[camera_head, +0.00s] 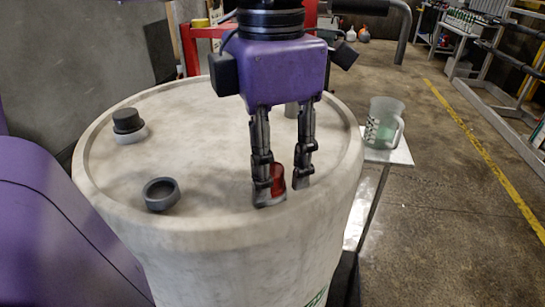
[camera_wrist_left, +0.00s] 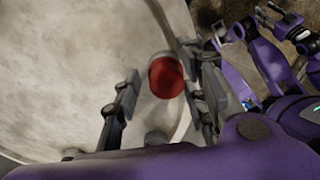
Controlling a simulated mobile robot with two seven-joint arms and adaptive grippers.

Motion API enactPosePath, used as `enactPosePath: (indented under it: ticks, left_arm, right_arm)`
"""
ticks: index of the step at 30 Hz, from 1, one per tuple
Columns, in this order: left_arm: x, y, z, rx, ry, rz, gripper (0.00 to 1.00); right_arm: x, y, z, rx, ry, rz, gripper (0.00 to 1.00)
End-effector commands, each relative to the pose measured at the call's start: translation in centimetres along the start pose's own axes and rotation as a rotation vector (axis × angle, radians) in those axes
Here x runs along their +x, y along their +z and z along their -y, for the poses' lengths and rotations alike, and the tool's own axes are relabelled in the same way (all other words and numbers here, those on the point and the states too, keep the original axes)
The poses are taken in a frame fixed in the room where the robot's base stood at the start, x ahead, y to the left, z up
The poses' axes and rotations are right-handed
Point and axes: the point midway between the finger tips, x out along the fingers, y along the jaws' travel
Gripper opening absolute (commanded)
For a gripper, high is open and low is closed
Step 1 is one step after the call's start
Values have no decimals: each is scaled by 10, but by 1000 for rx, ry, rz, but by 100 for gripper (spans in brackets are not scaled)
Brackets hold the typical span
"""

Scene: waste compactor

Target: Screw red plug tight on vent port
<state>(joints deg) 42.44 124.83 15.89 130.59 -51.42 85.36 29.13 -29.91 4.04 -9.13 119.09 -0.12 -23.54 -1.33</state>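The red plug (camera_head: 278,180) stands near the front right rim of a pale drum top (camera_head: 215,150). My left gripper (camera_head: 282,192) reaches down from above with its fingers apart on either side of the plug. The plug is partly hidden behind one finger. In the left wrist view the red plug (camera_wrist_left: 166,76) lies much closer to the right finger than to the left one, with a clear gap on the left. Grey shows at its edge; I cannot tell how it sits on the vent port. Another gripper (camera_wrist_left: 276,22), seemingly my right, shows small at the upper right.
A black cap (camera_head: 127,121) on a light collar and an open grey ring (camera_head: 161,194) are on the drum's left side. A grey stub (camera_head: 291,109) shows behind the gripper. A clear jug (camera_head: 383,122) stands on a small table (camera_head: 398,154) to the right.

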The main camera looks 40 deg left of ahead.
Motion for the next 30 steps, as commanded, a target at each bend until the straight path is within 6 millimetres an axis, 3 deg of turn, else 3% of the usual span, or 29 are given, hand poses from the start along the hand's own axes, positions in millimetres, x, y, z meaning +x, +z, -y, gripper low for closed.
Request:
enactPosePath:
  ticks: [4, 12, 17, 24, 30]
  left_arm:
    - [0, -1, 1, -56, 1, -2, 39]
    - [0, -6, 6, -402, 2, -1, 39]
    - [0, -7, 6, -490, 2, -3, 39]
    - [0, -6, 6, -820, 4, -2, 39]
    - [0, -6, 6, -968, 4, -3, 39]
  right_arm:
    - [0, -1, 0, 0, 0, -1, 40]
    - [-2, -3, 0, 0, 0, -3, 40]
    - [-2, -2, 0, 0, 0, -3, 40]
    - [0, 0, 0, 0, 0, 0, 40]
    - [2, 2, 0, 0, 0, 2, 40]
